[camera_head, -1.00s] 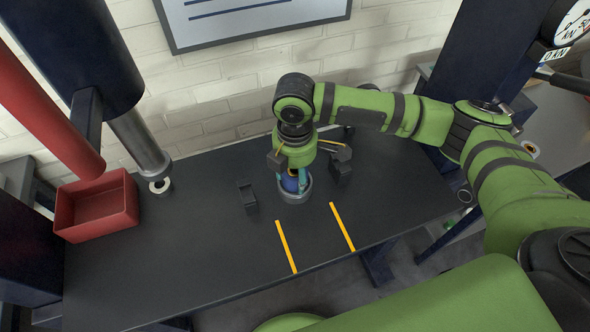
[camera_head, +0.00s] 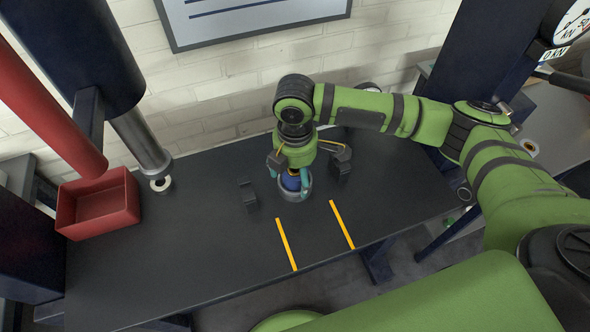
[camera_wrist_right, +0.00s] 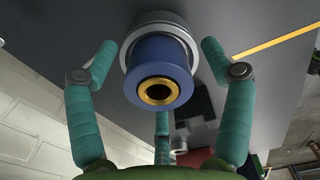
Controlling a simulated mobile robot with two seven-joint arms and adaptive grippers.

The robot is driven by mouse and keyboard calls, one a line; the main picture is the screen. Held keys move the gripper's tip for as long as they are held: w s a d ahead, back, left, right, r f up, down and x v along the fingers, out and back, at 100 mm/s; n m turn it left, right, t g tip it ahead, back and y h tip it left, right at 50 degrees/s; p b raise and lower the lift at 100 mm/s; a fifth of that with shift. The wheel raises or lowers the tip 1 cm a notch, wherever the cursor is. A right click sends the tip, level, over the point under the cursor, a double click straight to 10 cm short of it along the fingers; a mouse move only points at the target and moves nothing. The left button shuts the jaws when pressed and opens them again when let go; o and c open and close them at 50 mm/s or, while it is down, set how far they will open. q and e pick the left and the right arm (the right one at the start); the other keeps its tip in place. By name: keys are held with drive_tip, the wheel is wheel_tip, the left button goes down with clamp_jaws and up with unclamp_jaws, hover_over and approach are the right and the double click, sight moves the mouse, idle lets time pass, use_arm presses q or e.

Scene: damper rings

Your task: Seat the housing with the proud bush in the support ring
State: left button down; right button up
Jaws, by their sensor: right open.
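The blue housing (camera_head: 291,183) stands upright at the grey support ring (camera_head: 294,196) on the dark table. In the right wrist view, the blue housing (camera_wrist_right: 158,58) rises out of the grey ring (camera_wrist_right: 160,24), with a brass bush (camera_wrist_right: 158,91) at its near end. How deep the housing sits in the ring is hidden. My right gripper (camera_head: 289,178) is directly above the housing. Its teal fingers are open around the housing, with gaps on both sides in the wrist view. My left gripper is not in view.
A black block (camera_head: 248,195) stands left of the ring. A red bin (camera_head: 98,208) and a press ram with a pale ring (camera_head: 161,184) are farther left. Two yellow strips (camera_head: 286,244) mark the front of the table. The table's front middle is clear.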

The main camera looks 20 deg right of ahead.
wheel_tip(320, 180, up, 12)
idle(0.4)
clamp_jaws()
idle(0.3)
idle(1.0)
